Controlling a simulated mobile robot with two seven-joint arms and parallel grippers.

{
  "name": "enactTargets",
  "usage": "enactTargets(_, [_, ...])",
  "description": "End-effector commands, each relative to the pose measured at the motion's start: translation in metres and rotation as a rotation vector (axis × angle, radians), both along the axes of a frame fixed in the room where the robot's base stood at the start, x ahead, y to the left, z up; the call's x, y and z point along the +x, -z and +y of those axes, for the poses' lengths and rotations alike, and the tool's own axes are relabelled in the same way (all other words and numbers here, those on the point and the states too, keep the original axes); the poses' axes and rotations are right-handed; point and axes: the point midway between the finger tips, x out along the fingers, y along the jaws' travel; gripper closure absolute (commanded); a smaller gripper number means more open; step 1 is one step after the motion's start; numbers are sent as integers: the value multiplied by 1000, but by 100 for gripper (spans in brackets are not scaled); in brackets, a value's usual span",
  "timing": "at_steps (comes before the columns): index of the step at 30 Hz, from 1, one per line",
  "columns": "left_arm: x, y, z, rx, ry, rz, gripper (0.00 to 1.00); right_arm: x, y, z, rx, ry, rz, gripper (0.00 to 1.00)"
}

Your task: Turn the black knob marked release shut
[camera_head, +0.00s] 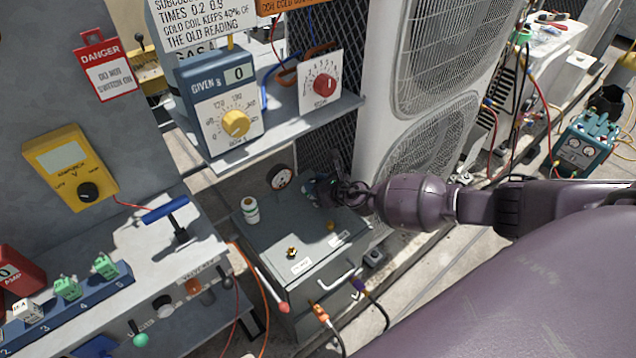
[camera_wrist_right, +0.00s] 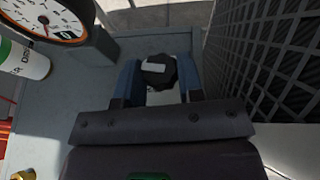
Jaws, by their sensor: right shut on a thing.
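The black knob (camera_wrist_right: 160,70) shows in the right wrist view, with a pale mark on its top, near the far end of a grey box top. My right gripper (camera_head: 324,190) reaches in from the right over the box in the head view. Its blue fingers stand on both sides of the knob in the wrist view, and it is shut on the knob. In the head view the gripper mostly hides the knob. Its label cannot be read. My left gripper is not in view.
The grey box (camera_head: 275,245) carries a round gauge (camera_head: 280,177), a white bottle (camera_head: 250,210) and brass fittings (camera_head: 292,252). A shelf with a yellow-knob meter (camera_head: 222,100) hangs above. A mesh panel (camera_wrist_right: 265,60) stands close on the right in the wrist view.

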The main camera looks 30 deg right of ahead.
Motion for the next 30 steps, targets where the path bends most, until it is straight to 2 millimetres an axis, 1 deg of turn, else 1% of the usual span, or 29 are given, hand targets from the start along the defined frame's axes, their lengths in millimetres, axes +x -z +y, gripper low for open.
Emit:
enactTargets(1, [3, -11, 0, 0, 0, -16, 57, 1, -7, 1, 0, 22, -5, 89])
enactTargets(6, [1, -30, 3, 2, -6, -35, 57, 2, -10, 3, 2, 131, -7, 89])
enactTargets(13, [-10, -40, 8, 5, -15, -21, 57, 0, -7, 6, 4, 330, -2, 89])
enactTargets(17, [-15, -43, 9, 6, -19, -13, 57, 0, -5, 7, 2, 454, 1, 89])
enactTargets(24, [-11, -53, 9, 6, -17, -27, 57, 1, -1, 10, 1, 674, 1, 89])
enactTargets(30, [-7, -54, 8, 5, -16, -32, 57, 1, 1, 10, 0, 827, 2, 89])
